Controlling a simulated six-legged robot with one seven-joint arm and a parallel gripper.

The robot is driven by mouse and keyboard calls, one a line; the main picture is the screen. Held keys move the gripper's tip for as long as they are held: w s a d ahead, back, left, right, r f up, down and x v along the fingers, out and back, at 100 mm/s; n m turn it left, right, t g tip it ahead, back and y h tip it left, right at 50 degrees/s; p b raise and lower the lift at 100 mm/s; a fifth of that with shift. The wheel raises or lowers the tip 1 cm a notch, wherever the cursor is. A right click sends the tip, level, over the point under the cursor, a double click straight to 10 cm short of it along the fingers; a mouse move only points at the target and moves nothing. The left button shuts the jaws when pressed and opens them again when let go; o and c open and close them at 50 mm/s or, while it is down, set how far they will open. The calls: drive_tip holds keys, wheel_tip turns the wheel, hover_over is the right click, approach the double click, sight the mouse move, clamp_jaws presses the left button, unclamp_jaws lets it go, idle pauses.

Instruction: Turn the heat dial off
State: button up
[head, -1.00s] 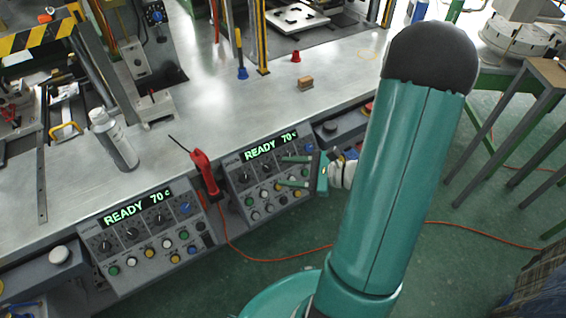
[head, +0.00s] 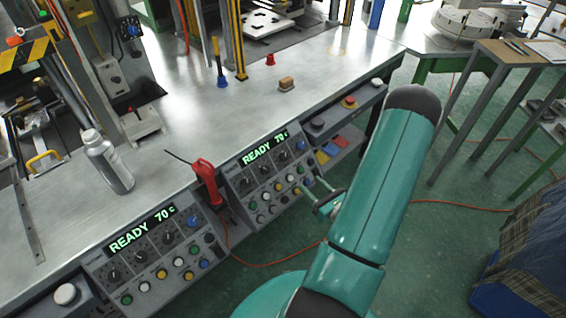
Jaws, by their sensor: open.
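Two grey control panels are set into the front of the bench, a left panel (head: 150,285) and a right panel (head: 236,200). Both displays read READY 70 c. Each panel has a row of dark dials and one blue knob above several coloured buttons. On the right panel the dark dials include a middle one (head: 265,170), and its blue knob (head: 298,146) is at the upper right. Labels are too small to tell which is the heat dial. My gripper (head: 309,190) is open and empty, just in front of the right panel's lower right, fingers toward it. I see no contact with a dial.
A red soldering-iron-like tool (head: 207,183) stands between the panels, its orange cable (head: 262,263) running across the floor. A metal bottle (head: 109,163) stands on the bench. A wooden block (head: 287,84) lies near the bench's front edge.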

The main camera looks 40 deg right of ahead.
sight(286, 159)
drive_tip(key=w, duration=0.4)
drive_tip(key=w+d, duration=0.1)
drive_tip(key=w, duration=0.8)
drive_tip(key=shift+d, duration=0.2)
drive_tip(key=c, duration=1)
drive_tip(key=shift+o, duration=0.2)
